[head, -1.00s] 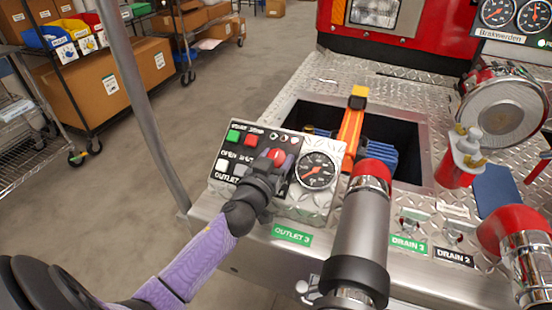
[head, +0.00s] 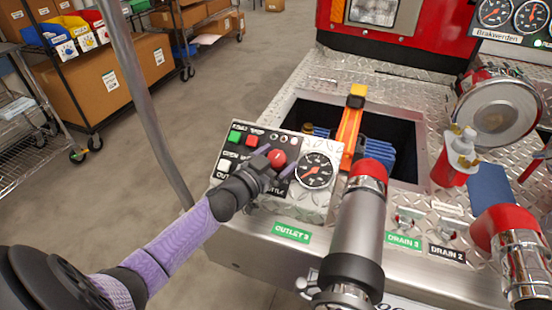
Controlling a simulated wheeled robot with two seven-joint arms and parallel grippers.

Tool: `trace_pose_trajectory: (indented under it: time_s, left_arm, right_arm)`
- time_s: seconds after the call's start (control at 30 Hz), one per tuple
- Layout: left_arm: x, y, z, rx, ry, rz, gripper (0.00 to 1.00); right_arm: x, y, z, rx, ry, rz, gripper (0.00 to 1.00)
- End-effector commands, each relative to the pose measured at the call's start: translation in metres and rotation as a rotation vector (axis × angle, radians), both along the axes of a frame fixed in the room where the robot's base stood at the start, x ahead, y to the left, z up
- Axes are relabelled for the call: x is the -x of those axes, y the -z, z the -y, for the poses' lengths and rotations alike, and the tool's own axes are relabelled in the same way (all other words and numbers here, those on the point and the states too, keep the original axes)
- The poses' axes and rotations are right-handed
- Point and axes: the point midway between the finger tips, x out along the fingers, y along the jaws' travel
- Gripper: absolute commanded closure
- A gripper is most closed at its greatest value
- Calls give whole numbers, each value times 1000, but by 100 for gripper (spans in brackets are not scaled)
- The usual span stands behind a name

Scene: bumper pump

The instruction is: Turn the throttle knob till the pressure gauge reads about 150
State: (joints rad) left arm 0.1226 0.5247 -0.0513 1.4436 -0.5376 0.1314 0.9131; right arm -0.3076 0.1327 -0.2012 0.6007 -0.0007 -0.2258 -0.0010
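The red throttle knob (head: 278,158) sits on the control panel (head: 305,206) at the bumper, left of the pressure gauge (head: 314,171). I cannot tell whether the fingers touch the knob. My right gripper is not in view.
Green, red and white buttons (head: 234,136) are on the panel's left. A silver pipe with a red collar (head: 357,225) rises just right of the panel. Behind it is an open bin (head: 410,150) with an orange strap (head: 349,130). A grey pole (head: 150,110) stands left.

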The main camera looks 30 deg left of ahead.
Motion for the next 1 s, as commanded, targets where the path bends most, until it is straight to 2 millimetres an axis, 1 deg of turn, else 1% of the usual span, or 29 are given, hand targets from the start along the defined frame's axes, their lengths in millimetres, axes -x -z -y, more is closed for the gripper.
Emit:
trace_pose_trajectory:
  time_s: [0.2,0.27,0.37,0.6,0.7,0.8,1.0]
  left_arm:
    - [0,0,0,0,-1,0,2]
    - [4,0,0,1,0,-1,2]
    - [19,-2,-1,3,0,-2,2]
    - [75,-5,-7,2,-2,-3,2]
    - [91,-4,-9,2,-1,-2,2]
    - [98,-4,-9,0,0,-1,2]
    - [99,-3,-10,-1,-1,0,2]
  right_arm:
    - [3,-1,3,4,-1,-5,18]
    - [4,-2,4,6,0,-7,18]
    - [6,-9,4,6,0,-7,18]
    - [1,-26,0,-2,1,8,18]
    - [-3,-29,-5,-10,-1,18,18]
    - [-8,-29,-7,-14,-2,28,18]
    - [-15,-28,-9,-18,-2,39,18]
